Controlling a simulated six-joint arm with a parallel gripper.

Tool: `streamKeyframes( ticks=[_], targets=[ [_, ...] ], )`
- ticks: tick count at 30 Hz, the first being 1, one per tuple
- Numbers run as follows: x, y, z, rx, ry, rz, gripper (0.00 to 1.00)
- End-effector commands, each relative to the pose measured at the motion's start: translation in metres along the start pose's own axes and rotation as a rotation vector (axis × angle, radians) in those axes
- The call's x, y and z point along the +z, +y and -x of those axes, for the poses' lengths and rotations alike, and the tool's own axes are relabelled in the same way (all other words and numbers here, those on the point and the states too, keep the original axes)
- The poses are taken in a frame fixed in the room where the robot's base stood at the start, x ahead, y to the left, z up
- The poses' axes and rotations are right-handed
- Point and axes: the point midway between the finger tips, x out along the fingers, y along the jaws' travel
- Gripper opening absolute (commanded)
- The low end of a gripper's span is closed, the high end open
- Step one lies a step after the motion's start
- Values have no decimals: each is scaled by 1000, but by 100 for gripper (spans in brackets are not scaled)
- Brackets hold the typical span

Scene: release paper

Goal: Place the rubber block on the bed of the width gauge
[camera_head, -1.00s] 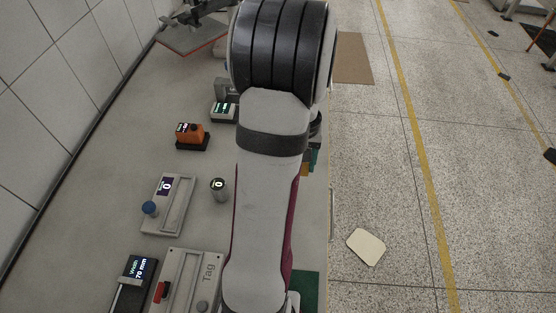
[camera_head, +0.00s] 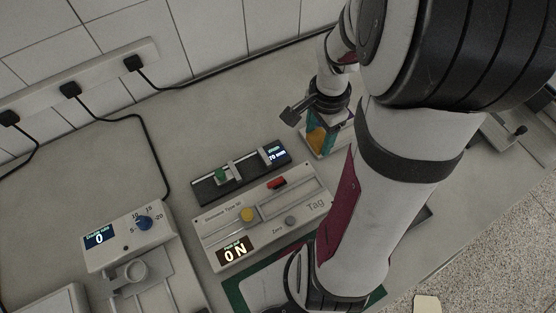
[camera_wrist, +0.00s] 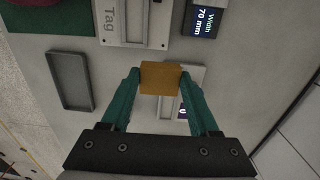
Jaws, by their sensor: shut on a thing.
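My gripper (camera_wrist: 161,78) has teal fingers and is shut on an orange-tan block, the rubber block (camera_wrist: 160,77), in the wrist view. The head view also shows my gripper (camera_head: 319,142) and the block (camera_head: 317,140), partly covered by a finger, to the right of the width gauge. The width gauge (camera_head: 210,188) is a long dark unit with a pale slider, a green part and a display reading 70 mm. In the wrist view only its display end (camera_wrist: 201,20) shows at the top, beyond the block. The block is apart from the gauge.
A pale device marked Tag (camera_head: 300,203) lies beside the gauge. A dial box (camera_head: 125,238) stands at left, and a power strip (camera_head: 90,75) runs along the wall. A dark tray (camera_wrist: 75,80) and a small device with a display (camera_wrist: 196,76) lie near the block.

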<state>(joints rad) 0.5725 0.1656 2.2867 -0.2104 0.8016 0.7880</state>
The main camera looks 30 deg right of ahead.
Motion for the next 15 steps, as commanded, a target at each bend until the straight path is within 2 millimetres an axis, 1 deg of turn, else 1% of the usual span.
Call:
streamKeyframes(
  ticks=[1,4,6,8,12,15],
  targets=[
    [15,-6,0,0,0,9,0],
    [35,-11,0,0,0,4,0],
    [47,-16,-4,2,0,5,0],
    [61,-24,-13,4,-1,7,0],
    [98,-49,-40,5,-1,9,0],
    [120,-64,-56,3,0,6,0]
  ],
)
